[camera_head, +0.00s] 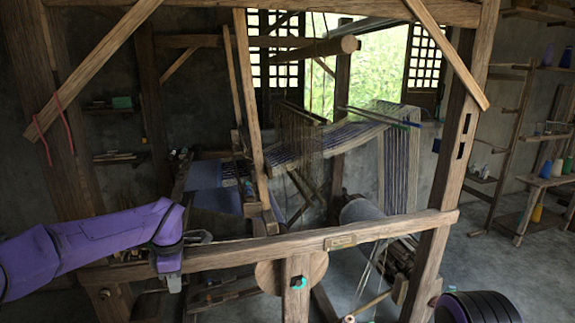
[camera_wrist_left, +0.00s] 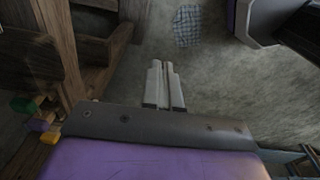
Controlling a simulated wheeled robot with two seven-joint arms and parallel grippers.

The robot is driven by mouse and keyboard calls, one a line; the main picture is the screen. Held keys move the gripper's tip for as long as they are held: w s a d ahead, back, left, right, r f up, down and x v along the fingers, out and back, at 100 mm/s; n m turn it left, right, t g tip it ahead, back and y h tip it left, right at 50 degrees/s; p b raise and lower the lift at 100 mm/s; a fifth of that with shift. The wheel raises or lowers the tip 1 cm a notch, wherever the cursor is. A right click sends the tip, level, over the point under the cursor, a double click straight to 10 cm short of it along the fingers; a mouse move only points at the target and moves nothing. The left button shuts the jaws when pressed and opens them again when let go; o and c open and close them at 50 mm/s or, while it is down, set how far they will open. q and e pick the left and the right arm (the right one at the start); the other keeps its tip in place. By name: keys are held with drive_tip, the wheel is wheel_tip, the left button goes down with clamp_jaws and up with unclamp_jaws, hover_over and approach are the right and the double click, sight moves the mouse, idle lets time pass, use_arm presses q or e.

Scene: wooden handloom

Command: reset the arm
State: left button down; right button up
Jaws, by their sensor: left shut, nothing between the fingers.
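My left arm comes in from the left in the head view. Its gripper (camera_head: 173,284) points down at the loom's front beam (camera_head: 390,227), near the beam's left part. In the left wrist view the two pale fingers of this gripper (camera_wrist_left: 165,66) lie side by side, shut and empty, with the grey floor beyond them. I cannot tell whether the gripper touches the beam. My right gripper is not in view; a dark and purple part at the lower right of the head view looks like my own arm.
The wooden loom (camera_head: 445,170) fills the middle, with blue cloth (camera_head: 215,198) and stretched threads (camera_head: 398,165). A shelf rack (camera_head: 497,150) stands at the right. Wooden posts (camera_wrist_left: 70,50) stand left of the fingers in the wrist view, and a checked cloth (camera_wrist_left: 187,26) lies on the floor.

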use_arm(q)
wheel_tip(320, 180, down, 9)
drive_tip(key=s+a+t+y, duration=0.2)
drive_tip(key=a+t+y, duration=0.1)
drive_tip(key=y, duration=0.3)
drive_tip(key=s+d+f+m+t, duration=0.35)
drive_tip(key=s+f+m, duration=0.35)
drive_tip(key=s+f, duration=0.45)
drive_tip(key=s+a+f+m+g+h, duration=0.1)
drive_tip(key=s+f+m, duration=0.2)
drive_tip(key=s, duration=1)
drive_tip(key=s+a+f+m+g+h, duration=0.1)
drive_tip(key=s+f+m, duration=0.3)
drive_tip(key=s, duration=0.8)
drive_tip(key=shift+s+a+f+m+g+h, duration=0.15)
drive_tip(key=shift+s+m+g+h, duration=0.25)
drive_tip(key=shift+g+h, duration=0.3)
